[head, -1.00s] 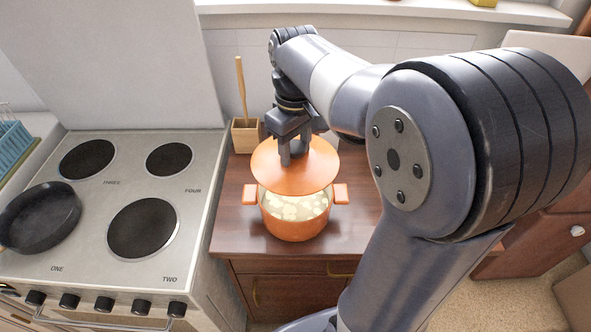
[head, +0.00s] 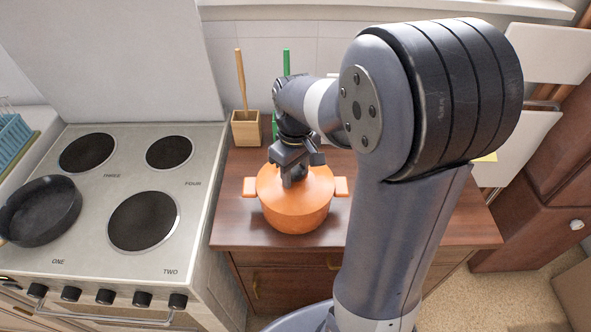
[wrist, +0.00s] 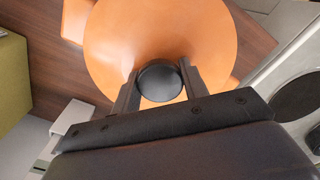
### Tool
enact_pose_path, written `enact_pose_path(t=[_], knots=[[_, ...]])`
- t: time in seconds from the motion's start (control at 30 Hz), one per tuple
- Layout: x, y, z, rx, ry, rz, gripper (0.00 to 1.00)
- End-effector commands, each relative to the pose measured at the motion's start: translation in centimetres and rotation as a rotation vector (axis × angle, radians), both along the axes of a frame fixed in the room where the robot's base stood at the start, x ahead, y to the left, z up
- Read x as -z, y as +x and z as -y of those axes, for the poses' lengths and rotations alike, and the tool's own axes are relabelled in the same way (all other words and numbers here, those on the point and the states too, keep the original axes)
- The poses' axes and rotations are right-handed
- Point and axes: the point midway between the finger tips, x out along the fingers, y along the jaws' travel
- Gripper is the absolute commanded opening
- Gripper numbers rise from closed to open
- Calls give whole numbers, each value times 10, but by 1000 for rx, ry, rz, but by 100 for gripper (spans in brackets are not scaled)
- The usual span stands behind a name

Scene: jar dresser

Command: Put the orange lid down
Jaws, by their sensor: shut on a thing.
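The orange lid (head: 318,183) lies over the mouth of the orange pot (head: 296,217) on the wooden dresser top. It looks level on the rim, and the pale contents are hidden. My gripper (head: 293,180) is above the lid, shut on its dark round knob. In the wrist view, the fingers (wrist: 158,84) stand on both sides of the black knob (wrist: 160,80), with the orange lid (wrist: 150,35) spread out beyond. Whether the lid bears fully on the rim cannot be told.
The stove (head: 90,255) with a dark pan (head: 42,210) stands to the left. A wooden utensil holder (head: 246,128) is behind the pot on the left. The dresser top (head: 238,215) is bare around the pot's front and left.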

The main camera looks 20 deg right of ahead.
Motion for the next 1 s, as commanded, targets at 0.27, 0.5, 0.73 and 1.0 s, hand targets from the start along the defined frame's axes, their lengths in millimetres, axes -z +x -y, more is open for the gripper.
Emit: enact_pose_path(t=[0.27,0.5,0.73,1.0], knots=[[2,0,0,0,0,0,56],[2,0,0,0,0,0,64],[-9,1,0,0,0,4,64],[-64,1,0,0,0,8,64]])
